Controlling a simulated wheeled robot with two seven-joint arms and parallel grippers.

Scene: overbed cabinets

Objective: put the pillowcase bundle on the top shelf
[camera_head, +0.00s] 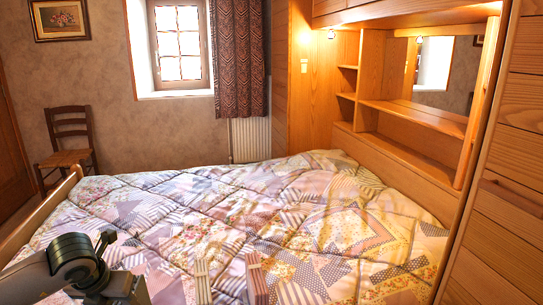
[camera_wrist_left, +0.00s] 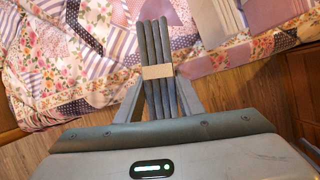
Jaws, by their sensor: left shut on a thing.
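My left gripper (camera_wrist_left: 159,82) is shut on a bundle of dark grey folded cloth (camera_wrist_left: 153,40) with a tan band around it, which I take as the pillowcase bundle. Its layers stand between the two fingers in the left wrist view, with the quilt behind. In the head view my left wrist is at the lower left; I cannot make out the bundle there. The overbed unit has a long shelf (camera_head: 415,117) below a mirror, and small side shelves (camera_head: 347,68) at its left. Their tops look empty. My right gripper is not in view.
Two paler banded bundles, a left one (camera_head: 203,282) and a right one (camera_head: 257,280), stand on the quilted bed (camera_head: 180,215). A wooden footboard (camera_head: 38,220) edges the bed at left. A wooden cabinet side (camera_head: 505,180) closes off the right. A chair (camera_head: 70,140) stands far left.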

